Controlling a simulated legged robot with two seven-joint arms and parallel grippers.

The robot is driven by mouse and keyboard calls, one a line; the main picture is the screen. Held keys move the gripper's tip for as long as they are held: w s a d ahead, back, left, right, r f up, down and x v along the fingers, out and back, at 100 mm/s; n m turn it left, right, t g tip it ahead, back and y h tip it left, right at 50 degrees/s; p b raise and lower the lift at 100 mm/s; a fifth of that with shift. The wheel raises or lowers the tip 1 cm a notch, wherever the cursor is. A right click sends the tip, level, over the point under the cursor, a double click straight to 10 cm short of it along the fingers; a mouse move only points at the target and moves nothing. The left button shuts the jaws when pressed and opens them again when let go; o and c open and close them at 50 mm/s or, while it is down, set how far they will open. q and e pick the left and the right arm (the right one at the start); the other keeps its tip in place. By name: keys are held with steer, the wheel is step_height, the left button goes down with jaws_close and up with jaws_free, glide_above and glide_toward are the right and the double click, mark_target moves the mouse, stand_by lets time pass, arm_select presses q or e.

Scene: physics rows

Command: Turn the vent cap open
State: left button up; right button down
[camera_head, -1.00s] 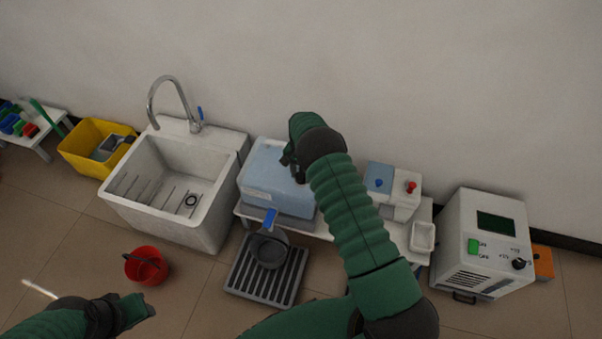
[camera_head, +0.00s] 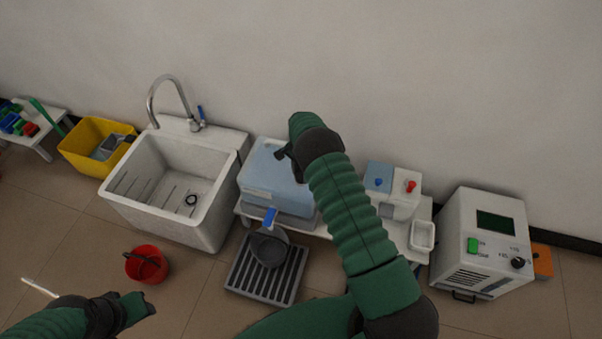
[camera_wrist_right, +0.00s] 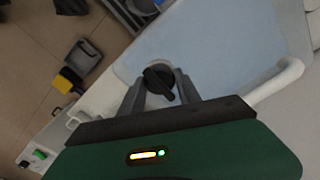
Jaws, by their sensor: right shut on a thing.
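The light blue container (camera_head: 262,178) stands on a low white table, with a blue tap (camera_head: 269,216) at its front. In the right wrist view the vent cap (camera_wrist_right: 158,80), a black knob with a bar-shaped grip, sits on the container's pale blue top (camera_wrist_right: 215,40). My right gripper (camera_wrist_right: 160,88) is shut on the vent cap, with one finger on each side. In the head view my right gripper (camera_head: 284,153) is over the container's top, and the cap is hidden there. My left gripper (camera_head: 145,306) is at the lower left, away from the container; its jaws are unclear.
A dark jug (camera_head: 268,249) stands on a grey grate (camera_head: 262,284) below the tap. A white sink (camera_head: 165,220) is to the left and a red bucket (camera_head: 147,265) on the floor. A white machine (camera_head: 480,240) is at the right. My right arm hides part of the table.

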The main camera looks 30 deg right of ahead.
steer(key=shift+w+r, duration=0.1)
steer(key=shift+w, duration=0.05)
steer(key=c, duration=0.9)
jaws_free()
steer(key=shift+o, duration=0.2)
step_height(320, 180, up, 17)
steer(key=p, duration=0.4)
steer(key=shift+f+p, duration=0.2)
steer(key=shift+p, duration=0.15)
